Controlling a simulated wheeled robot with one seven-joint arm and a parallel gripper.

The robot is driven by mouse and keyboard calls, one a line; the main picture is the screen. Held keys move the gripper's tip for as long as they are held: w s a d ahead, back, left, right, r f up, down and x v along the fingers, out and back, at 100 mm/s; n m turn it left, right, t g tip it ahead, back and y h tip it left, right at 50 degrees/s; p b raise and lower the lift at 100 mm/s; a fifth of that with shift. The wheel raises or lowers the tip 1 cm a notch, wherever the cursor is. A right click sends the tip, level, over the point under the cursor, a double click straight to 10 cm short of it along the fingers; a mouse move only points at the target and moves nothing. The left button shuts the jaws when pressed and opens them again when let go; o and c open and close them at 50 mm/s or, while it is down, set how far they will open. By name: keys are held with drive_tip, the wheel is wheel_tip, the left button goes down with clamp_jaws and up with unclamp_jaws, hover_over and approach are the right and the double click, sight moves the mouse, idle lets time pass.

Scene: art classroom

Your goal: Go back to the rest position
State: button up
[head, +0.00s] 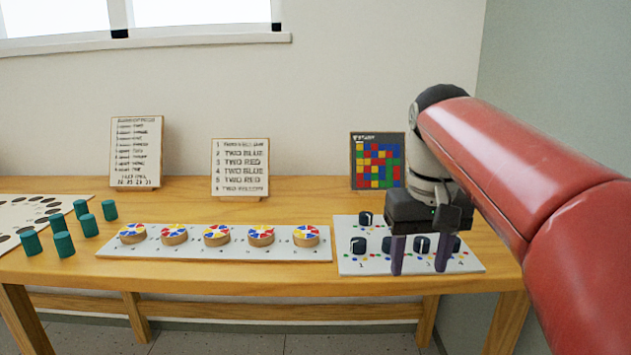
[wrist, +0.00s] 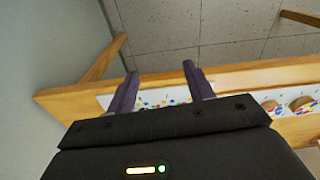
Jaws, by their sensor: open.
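Visible knobs include a left front one (head: 357,245) and a back one (head: 365,218). Whether the fingers touch anything is unclear.
Left of the knob board lies a white strip (head: 120,254) with several coloured discs (head: 217,234). Several green cylinders (head: 64,244) stand beside a board with holes (head: 45,203). Two text cards and a coloured-grid card (head: 377,160) stand behind. A wall (wrist: 40,60) is close at the right end.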

drive_tip(key=s+f+t, duration=0.4)
drive_tip(key=s+f, duration=0.9)
drive_tip(key=f, duration=0.3)
drive_tip(key=shift+s+m+t, duration=0.25)
drive_tip(key=shift+m+t, duration=0.15)
idle(0.8)
